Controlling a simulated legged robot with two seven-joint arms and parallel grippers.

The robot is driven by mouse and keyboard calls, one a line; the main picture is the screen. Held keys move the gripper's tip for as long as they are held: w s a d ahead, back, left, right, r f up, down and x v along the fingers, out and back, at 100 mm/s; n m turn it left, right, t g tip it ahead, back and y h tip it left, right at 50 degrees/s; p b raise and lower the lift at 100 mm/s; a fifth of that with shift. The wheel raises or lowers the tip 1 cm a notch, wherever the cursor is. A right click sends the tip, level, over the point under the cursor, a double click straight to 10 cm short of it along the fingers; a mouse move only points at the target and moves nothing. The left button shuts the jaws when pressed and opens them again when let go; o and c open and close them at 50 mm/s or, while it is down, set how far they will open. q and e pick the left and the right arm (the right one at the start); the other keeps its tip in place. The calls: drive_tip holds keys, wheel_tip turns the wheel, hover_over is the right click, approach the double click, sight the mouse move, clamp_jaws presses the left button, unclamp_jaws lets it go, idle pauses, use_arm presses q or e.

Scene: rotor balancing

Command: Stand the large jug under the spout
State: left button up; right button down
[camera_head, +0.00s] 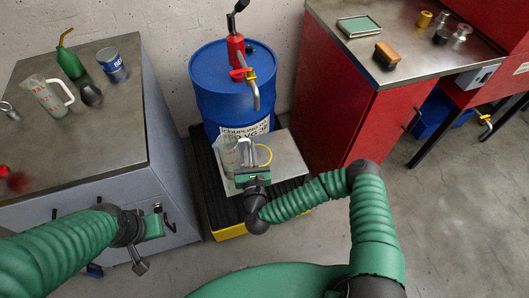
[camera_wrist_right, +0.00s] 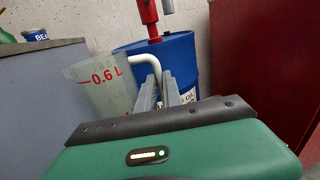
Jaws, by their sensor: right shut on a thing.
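A clear jug (camera_head: 229,156) with a white handle is at the metal plate (camera_head: 286,165) in front of the blue drum. It also shows in the right wrist view (camera_wrist_right: 105,88), marked 0.6 L in red. My right gripper (camera_head: 250,160) is shut on its handle. The spout (camera_head: 254,97) hangs from the red pump on the drum, behind and to the right of the jug. I cannot tell whether the jug's base touches the plate. My left gripper (camera_head: 152,225) is beside the grey cabinet, away from the jug; its jaw opening is unclear.
Another clear jug (camera_head: 47,98) with a white handle stands on the left bench (camera_head: 98,137), near a green oil can (camera_head: 69,62) and a blue tin (camera_head: 112,65). The blue drum (camera_head: 222,103) stands behind the plate. A red cabinet (camera_head: 345,100) is close on the right.

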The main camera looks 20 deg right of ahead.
drive_tip(key=w+d+f, duration=0.2)
drive_tip(key=w+d, duration=0.2)
drive_tip(key=d, duration=0.2)
drive_tip(key=w+d+f+b, duration=0.1)
drive_tip(key=w+d+f, duration=0.1)
drive_tip(key=d, duration=0.4)
drive_tip(key=shift+w+f+b, duration=0.3)
drive_tip(key=shift+w+f, duration=0.1)
drive_tip(key=shift+w, duration=0.5)
drive_tip(key=c, duration=1.9)
unclamp_jaws()
drive_tip(key=shift+d, duration=0.1)
drive_tip(key=o, duration=0.4)
